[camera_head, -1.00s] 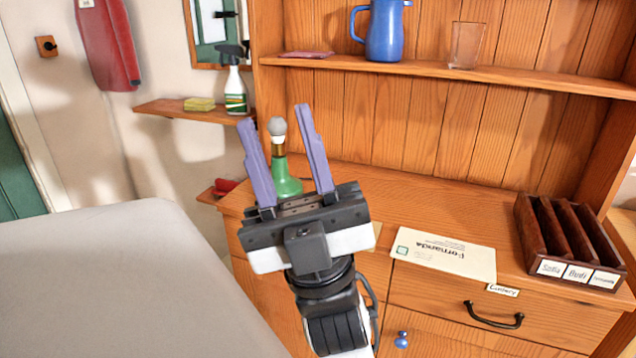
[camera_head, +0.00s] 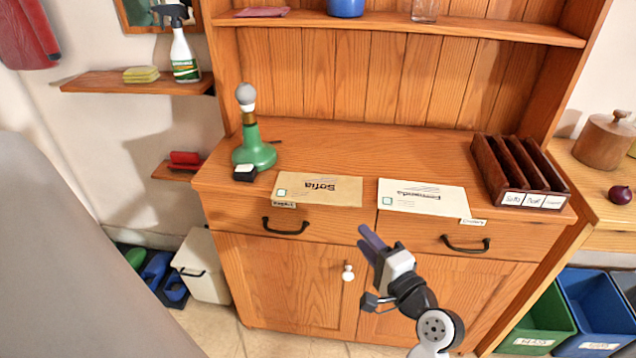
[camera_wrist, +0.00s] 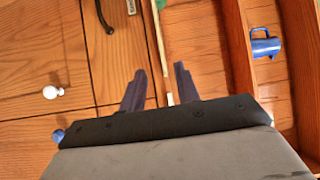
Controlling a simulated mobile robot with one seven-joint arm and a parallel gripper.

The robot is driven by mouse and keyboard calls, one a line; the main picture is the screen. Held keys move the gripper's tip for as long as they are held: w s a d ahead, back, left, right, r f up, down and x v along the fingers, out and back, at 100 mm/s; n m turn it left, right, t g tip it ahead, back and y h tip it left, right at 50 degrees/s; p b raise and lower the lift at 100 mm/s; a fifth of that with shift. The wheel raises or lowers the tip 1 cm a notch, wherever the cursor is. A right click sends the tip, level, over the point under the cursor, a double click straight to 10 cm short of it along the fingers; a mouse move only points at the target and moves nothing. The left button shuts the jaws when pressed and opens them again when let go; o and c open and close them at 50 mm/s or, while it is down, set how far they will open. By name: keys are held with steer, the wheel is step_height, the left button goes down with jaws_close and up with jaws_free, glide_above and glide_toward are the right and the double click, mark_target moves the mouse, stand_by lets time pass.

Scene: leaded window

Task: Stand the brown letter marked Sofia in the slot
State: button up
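The brown letter marked Sofia (camera_head: 317,189) lies flat near the front edge of the dresser top, its writing upside down in the head view. The dark wooden letter rack (camera_head: 488,172) stands at the right end of that top. Its front labels mark several slots; the left one reads Sofia. A paler letter marked Fernanda (camera_head: 422,200) lies flat between the brown letter and the rack. My gripper (camera_head: 368,240) is in front of the dresser, below the letters and apart from them. The wrist view shows its two fingers (camera_wrist: 162,76) spread, with no letter clearly held.
A green lamp base with a bulb (camera_head: 254,152) and a small dark block (camera_head: 244,173) stand left of the brown letter. A shelf (camera_head: 400,26) runs above the dresser top. Drawer handles (camera_head: 285,227) and a white knob (camera_head: 348,272) stick out in front. The grey surface at left is close.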

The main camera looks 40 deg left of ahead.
steer(key=p, duration=0.2)
glide_toward(328, 203)
steer(key=w+x, duration=0.1)
steer(key=x, duration=0.4)
steer(key=p+x, duration=0.1)
steer(key=x, duration=0.1)
steer(key=p+x, duration=0.1)
steer(key=x, duration=0.1)
steer(key=shift+s+a, duration=0.15)
steer(key=shift+s, duration=0.2)
steer(key=shift+a+f, duration=0.1)
steer(key=shift+f, duration=0.05)
jaws_close()
